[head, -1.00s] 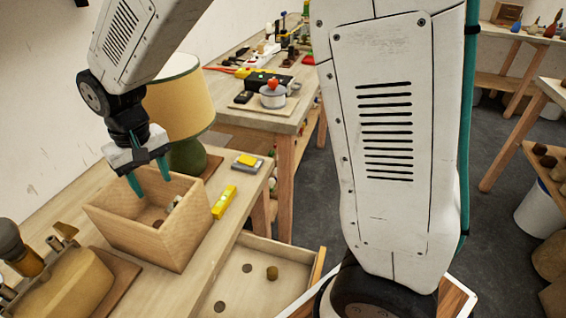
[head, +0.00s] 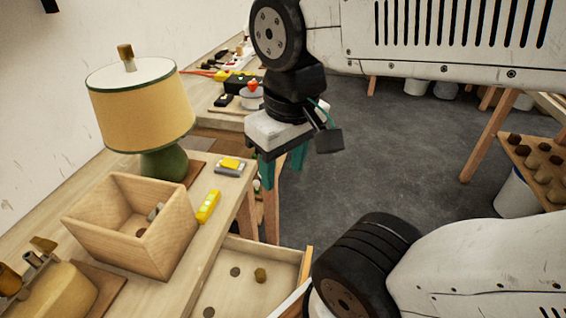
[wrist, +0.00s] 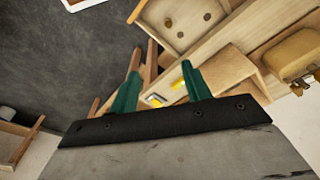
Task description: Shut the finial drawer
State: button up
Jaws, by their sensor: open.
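The finial drawer (head: 226,271) stands pulled out from the front of the workbench, low in the head view. A small brown finial (head: 260,275) and dark round spots lie on its floor. The drawer also shows in the wrist view (wrist: 185,27), at the top. My gripper (head: 284,176) is open and empty, with green fingers pointing down. It hangs in the air beyond the drawer in the picture, near the bench's far end, and touches nothing that I can see. In the wrist view its two fingers (wrist: 160,90) are spread apart.
On the bench stand an open wooden box (head: 130,225), a green lamp with a yellow shade (head: 140,110), a yellow level (head: 208,207) and a small yellow-grey block (head: 230,167). A second table (head: 217,118) holds tools behind. Open grey floor (head: 390,150) lies to the right.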

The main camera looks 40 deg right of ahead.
aim_at(231, 289)
jog(key=u, duration=0.35)
jog(key=k, duration=0.75)
jog(key=z, duration=0.25)
jog(key=i, duration=0.5)
jog(key=z, duration=0.25)
jog(key=k, duration=1.45)
jog(key=u, duration=1.15)
jog(key=i, duration=0.45)
